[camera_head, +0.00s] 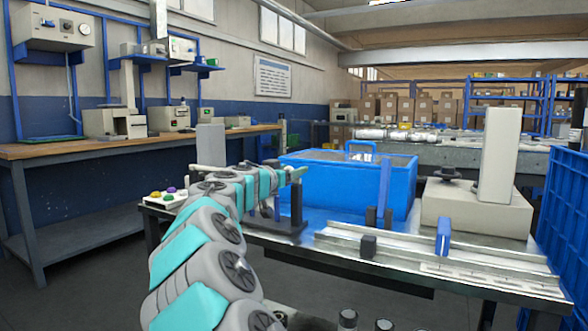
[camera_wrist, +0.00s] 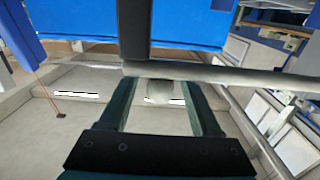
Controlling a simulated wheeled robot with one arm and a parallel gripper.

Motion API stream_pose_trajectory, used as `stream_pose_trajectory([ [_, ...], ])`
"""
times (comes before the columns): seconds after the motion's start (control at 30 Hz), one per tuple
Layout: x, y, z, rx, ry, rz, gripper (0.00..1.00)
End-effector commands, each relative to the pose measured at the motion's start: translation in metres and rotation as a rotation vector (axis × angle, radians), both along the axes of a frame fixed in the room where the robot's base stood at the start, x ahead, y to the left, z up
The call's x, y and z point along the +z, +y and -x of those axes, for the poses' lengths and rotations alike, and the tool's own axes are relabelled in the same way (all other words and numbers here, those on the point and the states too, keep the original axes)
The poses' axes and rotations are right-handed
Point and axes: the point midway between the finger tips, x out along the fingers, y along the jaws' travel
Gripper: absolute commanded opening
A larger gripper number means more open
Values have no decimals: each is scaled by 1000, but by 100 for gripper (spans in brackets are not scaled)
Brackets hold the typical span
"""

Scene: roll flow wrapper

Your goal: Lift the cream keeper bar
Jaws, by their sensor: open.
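A pale bar, which looks like the cream keeper bar (camera_wrist: 250,74), runs across the wrist view from a dark upright post (camera_wrist: 135,30) out to the right edge. My gripper (camera_wrist: 162,88) is open, with its two dark teal fingers reaching up to the bar's near side. A small grey block (camera_wrist: 158,91) shows between the fingers, below the bar; I cannot tell whether it is joined to it. In the head view my gripper (camera_head: 297,174) is near the blue machine's left front corner. A pale rod end (camera_head: 206,168) shows left of my arm; the rest is hidden.
The blue machine housing (camera_head: 350,185) stands just behind the gripper. Dark posts (camera_head: 297,200) rise beside it. Metal rails (camera_head: 430,258) run right along the bench, with a blue upright piece (camera_head: 443,236). A cream machine (camera_head: 478,207) stands at the right.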

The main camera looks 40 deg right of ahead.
Motion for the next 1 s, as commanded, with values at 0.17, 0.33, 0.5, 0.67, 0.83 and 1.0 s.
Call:
stream_pose_trajectory([
  [0.17, -1, -13, -6, 0, 1, -2, 65],
  [0.33, 0, -17, -7, -1, 1, 0, 65],
  [0.5, 0, -17, -7, -1, 1, 0, 65],
  [0.67, 0, -17, -7, -1, 1, 0, 50],
  [0.83, 0, -17, -7, -1, 1, 0, 31],
  [1.0, 0, -17, -7, -1, 1, 0, 12],
])
